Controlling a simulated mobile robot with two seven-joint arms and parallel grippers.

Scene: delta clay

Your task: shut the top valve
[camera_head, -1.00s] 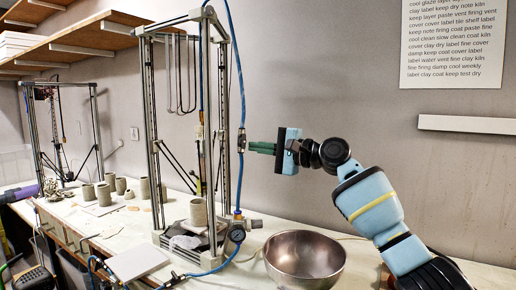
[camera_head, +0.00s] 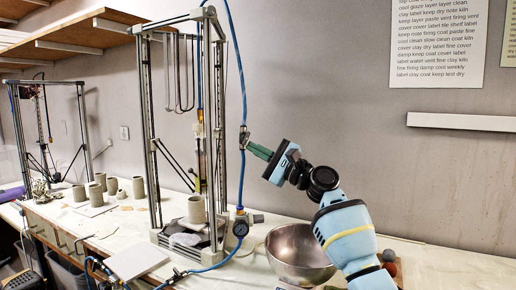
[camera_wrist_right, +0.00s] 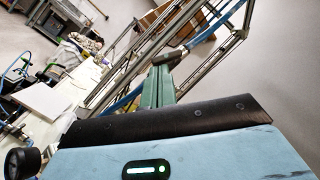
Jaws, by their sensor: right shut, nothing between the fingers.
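The top valve (camera_head: 243,137) is a small grey fitting in the blue hose, high beside the right post of the tall metal frame. It also shows in the right wrist view (camera_wrist_right: 168,57), just past the fingertips. My right gripper (camera_head: 251,147) has green fingers, shut and empty. They tilt up and left, with their tips at the valve's right side; I cannot tell whether they touch it. The fingers also show in the right wrist view (camera_wrist_right: 157,86). The valve lever's exact angle is too small to make out. My left gripper is not in view.
The metal frame (camera_head: 217,100) stands left of the gripper, with a clay cylinder (camera_head: 196,209) inside. A steel bowl (camera_head: 298,255) stands on the bench below my right arm.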

